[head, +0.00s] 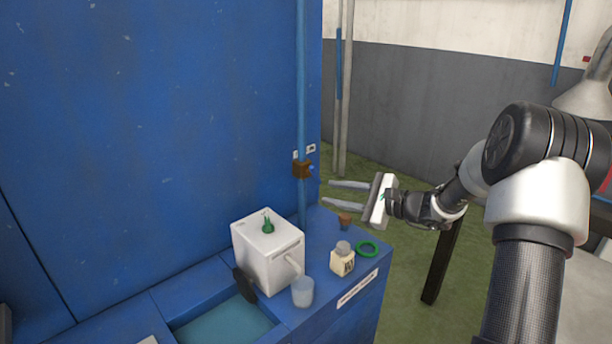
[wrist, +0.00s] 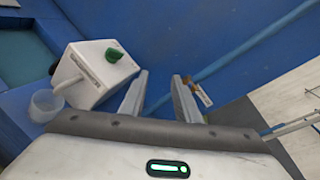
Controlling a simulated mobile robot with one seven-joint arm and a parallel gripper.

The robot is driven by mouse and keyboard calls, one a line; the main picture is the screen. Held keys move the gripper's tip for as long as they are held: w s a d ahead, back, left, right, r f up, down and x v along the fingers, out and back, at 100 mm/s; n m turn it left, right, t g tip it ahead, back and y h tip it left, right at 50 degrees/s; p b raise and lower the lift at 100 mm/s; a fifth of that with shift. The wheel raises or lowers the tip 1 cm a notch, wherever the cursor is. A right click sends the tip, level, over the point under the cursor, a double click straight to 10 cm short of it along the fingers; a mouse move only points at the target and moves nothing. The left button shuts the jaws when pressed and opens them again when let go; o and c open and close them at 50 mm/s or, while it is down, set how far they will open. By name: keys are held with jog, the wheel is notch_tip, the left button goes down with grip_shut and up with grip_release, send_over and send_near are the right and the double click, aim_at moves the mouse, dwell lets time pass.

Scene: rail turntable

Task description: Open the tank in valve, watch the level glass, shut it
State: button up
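A blue pipe (head: 302,90) runs down the blue wall and carries a small brown valve-like fitting (head: 302,169) with a blue part at its right. Small labels sit beside it. My gripper (head: 328,192) is open and empty, its fingers pointing left, to the right of and slightly below this fitting in the head view. In the wrist view a brown-orange piece with a pale label (wrist: 203,95) shows just beyond the right finger, apparently that fitting. A white box (head: 268,255) with a green knob (head: 268,226) and a spout stands on the blue ledge. I cannot make out a level glass.
A clear cup (head: 303,291) stands under the spout. A labelled bottle (head: 342,260), a green ring (head: 368,248) and a small brown item (head: 345,220) lie to its right on the ledge. A basin (head: 225,322) is sunk at the front.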

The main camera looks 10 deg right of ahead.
aim_at(317, 175)
jog(key=w+d+f+m+t+h, duration=0.1)
jog(key=w+d+f+m+t, duration=0.35)
jog(key=d, duration=0.25)
jog(key=shift+m, duration=0.25)
jog(key=x, duration=1.7)
jog(key=shift+a+f+p, duration=0.1)
jog(key=shift+a+p, duration=0.05)
jog(key=shift+p, duration=0.15)
grip_shut()
